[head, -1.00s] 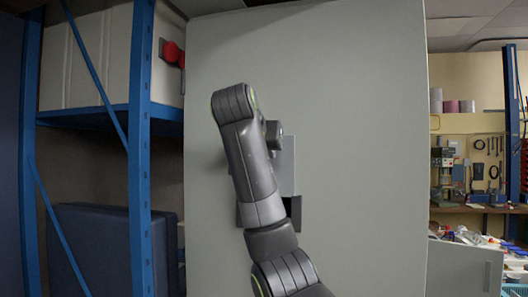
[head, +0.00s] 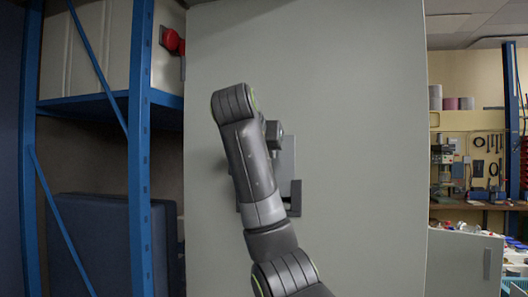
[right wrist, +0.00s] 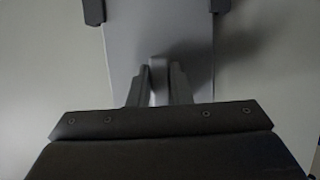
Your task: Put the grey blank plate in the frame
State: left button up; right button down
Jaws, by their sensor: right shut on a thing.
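The grey blank plate (head: 286,162) stands upright close to the large pale panel, mostly behind my right arm. In the right wrist view the plate (right wrist: 135,35) fills the top middle, and my right gripper (right wrist: 161,72) is shut on a narrow raised grip on it. The frame (head: 295,198) shows as dark corner pieces at the plate's lower end; the left one is mostly hidden by my arm. In the right wrist view the corner pieces (right wrist: 94,11) flank the plate on both sides. Whether the plate is fully seated in them I cannot tell. My left gripper is out of view.
The large pale panel (head: 365,130) fills the middle, with clear surface around the frame. A blue shelf rack (head: 140,190) stands at the left. A workbench (head: 470,207) with tools and a low grey panel (head: 465,262) are at the right.

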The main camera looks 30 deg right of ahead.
notch_tip(320, 180, down, 3)
jog(key=shift+r+b, duration=0.15)
jog(key=shift+b, duration=1.1)
jog(key=c, duration=1.3)
grip_release()
jog(key=shift+o, duration=0.2)
